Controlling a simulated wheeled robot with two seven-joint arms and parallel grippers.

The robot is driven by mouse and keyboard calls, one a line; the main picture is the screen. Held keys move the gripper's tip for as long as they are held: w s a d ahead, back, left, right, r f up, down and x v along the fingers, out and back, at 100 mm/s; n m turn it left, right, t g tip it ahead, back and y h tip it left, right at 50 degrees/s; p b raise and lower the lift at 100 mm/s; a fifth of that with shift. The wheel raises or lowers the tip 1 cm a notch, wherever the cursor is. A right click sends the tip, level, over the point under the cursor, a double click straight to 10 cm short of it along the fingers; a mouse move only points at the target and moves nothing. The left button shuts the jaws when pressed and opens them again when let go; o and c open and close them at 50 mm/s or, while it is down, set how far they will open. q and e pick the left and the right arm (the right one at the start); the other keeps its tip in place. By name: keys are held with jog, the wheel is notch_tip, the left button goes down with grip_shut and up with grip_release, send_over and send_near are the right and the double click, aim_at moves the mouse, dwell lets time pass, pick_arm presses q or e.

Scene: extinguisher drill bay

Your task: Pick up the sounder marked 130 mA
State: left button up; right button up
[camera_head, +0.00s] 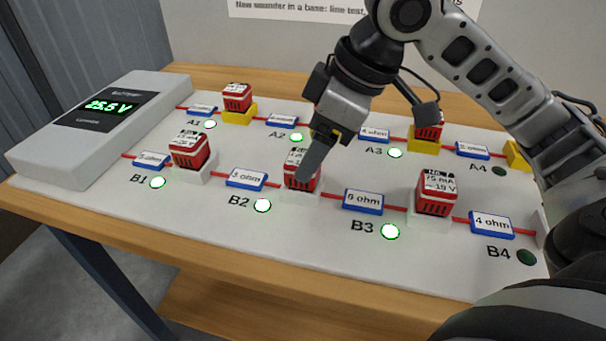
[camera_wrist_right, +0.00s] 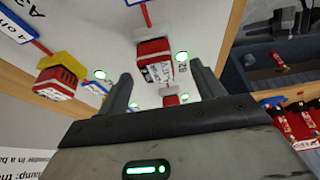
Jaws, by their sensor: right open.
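Several red sounders with white labels stand on a white board. The only label I can read is the B3 sounder's (camera_head: 436,197), 75 mA; I cannot tell which is marked 130 mA. My right gripper (camera_head: 312,160) is over the B2 sounder (camera_head: 302,181) and partly hides it. In the wrist view, the open right gripper (camera_wrist_right: 161,68) has a red sounder (camera_wrist_right: 153,50) between its fingertips in the picture; contact cannot be told. Other sounders are at B1 (camera_head: 188,154), A1 (camera_head: 237,98) and A3 (camera_head: 428,132). My left gripper is not in view.
A grey meter box (camera_head: 100,117) reading 25.5 V stands at the left. Blue resistor blocks (camera_head: 363,201) and red wires link the bases. A yellow base (camera_head: 517,155) shows at the right, partly behind my arm. The wooden table's front edge (camera_head: 200,240) is clear.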

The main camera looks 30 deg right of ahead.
jog(key=x, duration=0.2)
jog(key=b+x, duration=0.1)
jog(key=x, duration=0.1)
jog(key=shift+w+f, duration=0.2)
jog(key=shift+w, duration=0.15)
jog(key=c, duration=1.1)
jog(key=shift+r, duration=0.15)
